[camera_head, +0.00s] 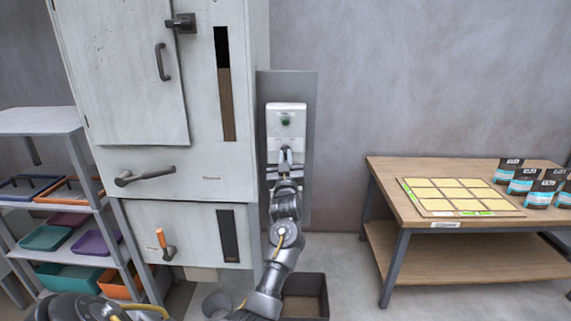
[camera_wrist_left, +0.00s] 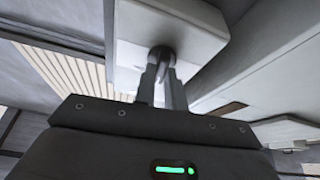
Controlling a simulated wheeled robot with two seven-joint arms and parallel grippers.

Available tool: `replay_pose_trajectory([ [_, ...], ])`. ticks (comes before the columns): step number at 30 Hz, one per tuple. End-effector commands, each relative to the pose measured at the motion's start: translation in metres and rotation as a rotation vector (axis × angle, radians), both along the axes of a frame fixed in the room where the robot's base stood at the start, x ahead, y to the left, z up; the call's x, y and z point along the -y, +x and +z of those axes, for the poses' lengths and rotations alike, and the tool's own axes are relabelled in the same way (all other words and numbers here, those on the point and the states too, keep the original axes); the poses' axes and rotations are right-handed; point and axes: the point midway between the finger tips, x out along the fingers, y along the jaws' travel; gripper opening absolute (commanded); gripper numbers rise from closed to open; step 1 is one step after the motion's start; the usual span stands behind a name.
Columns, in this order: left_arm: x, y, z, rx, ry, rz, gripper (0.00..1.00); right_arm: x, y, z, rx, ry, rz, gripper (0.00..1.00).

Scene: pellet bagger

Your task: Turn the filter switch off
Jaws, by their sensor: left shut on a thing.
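My left gripper (camera_head: 286,160) is at the lower part of the box, shut on the switch lever. In the left wrist view, the fingers (camera_wrist_left: 162,82) close around the dark lever (camera_wrist_left: 163,58) on the white box (camera_wrist_left: 190,25). The lever's exact position is partly hidden by the fingers. My right gripper is not in view.
The grey cabinet (camera_head: 210,165) with handles stands left of the box. A shelf with coloured trays (camera_head: 50,210) is at far left. A wooden table (camera_head: 400,212) with a grid board and several pouches is at right. An open dark bin (camera_head: 320,282) is below.

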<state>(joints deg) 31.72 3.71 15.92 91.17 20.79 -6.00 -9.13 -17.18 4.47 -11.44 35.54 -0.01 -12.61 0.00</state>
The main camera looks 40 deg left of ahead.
Motion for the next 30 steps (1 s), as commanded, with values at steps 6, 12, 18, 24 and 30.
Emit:
replay_pose_trajectory([
  [6, 0.002, 0.002, -0.002, 0.107, -0.143, -0.003, 0.0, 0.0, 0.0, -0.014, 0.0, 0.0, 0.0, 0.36],
  [12, 0.002, 0.002, -0.002, 0.178, -0.239, -0.003, 0.0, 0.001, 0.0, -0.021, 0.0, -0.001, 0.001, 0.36],
  [18, 0.002, 0.002, -0.001, 0.222, -0.297, -0.003, 0.0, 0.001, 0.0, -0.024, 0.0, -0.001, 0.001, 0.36],
  [24, 0.002, 0.002, 0.0, 0.24, -0.321, -0.002, 0.0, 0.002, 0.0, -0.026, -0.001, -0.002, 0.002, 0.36],
  [30, 0.002, 0.002, 0.0, 0.244, -0.326, -0.003, 0.0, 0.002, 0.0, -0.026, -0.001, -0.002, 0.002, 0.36],
])
